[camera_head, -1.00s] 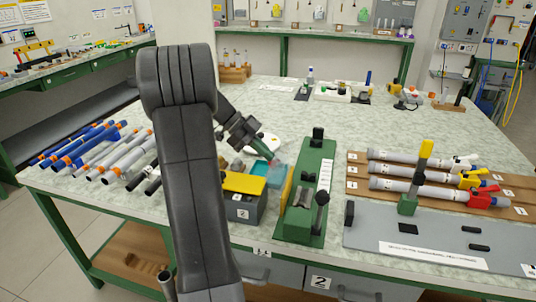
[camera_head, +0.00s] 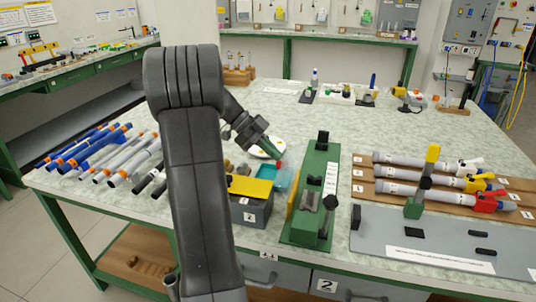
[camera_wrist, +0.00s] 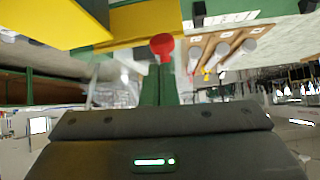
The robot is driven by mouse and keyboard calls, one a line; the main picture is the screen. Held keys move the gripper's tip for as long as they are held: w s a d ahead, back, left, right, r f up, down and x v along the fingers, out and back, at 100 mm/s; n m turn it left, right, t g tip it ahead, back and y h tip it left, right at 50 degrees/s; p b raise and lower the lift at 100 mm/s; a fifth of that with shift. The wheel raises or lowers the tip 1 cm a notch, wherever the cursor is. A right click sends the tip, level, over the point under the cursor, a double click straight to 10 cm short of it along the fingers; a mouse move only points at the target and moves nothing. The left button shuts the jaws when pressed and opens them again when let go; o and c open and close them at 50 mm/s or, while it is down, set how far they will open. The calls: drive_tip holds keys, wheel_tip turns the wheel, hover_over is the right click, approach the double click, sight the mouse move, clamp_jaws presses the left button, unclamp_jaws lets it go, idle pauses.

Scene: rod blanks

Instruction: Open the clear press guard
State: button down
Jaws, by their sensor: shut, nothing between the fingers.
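The green press (camera_head: 312,205) stands at the front middle of the bench, with a black-knobbed lever and a yellow plate on its left side. Its clear guard is hard to make out in either view. My gripper (camera_head: 272,153) is shut and empty, left of the press and above the teal tray (camera_head: 284,178). A small red knob (camera_head: 279,165) shows at its fingertips. In the wrist view the red knob (camera_wrist: 162,46) is just beyond my closed fingers (camera_wrist: 160,85). I cannot tell whether they touch it.
A grey bin with a yellow top (camera_head: 250,187) stands left of the press. Blue and grey rods (camera_head: 105,155) lie further left. Right are wooden racks with grey tubes (camera_head: 430,183) and a green stand (camera_head: 414,207). The bench behind the press is mostly clear.

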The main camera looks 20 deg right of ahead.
drive_tip(key=shift+a+r, duration=0.2)
drive_tip(key=shift+r, duration=0.35)
drive_tip(key=shift+a+r, duration=0.2)
drive_tip(key=shift+r, duration=0.3)
drive_tip(key=w+a+f, duration=0.2)
drive_tip(key=w+a, duration=0.3)
drive_tip(key=a, duration=0.2)
drive_tip(key=shift+a, duration=0.25)
drive_tip(key=s+d+f+b, duration=0.1)
drive_tip(key=s+d, duration=0.4)
drive_tip(key=d, duration=0.3)
drive_tip(key=shift+f, duration=0.15)
drive_tip(key=shift+a, duration=0.1)
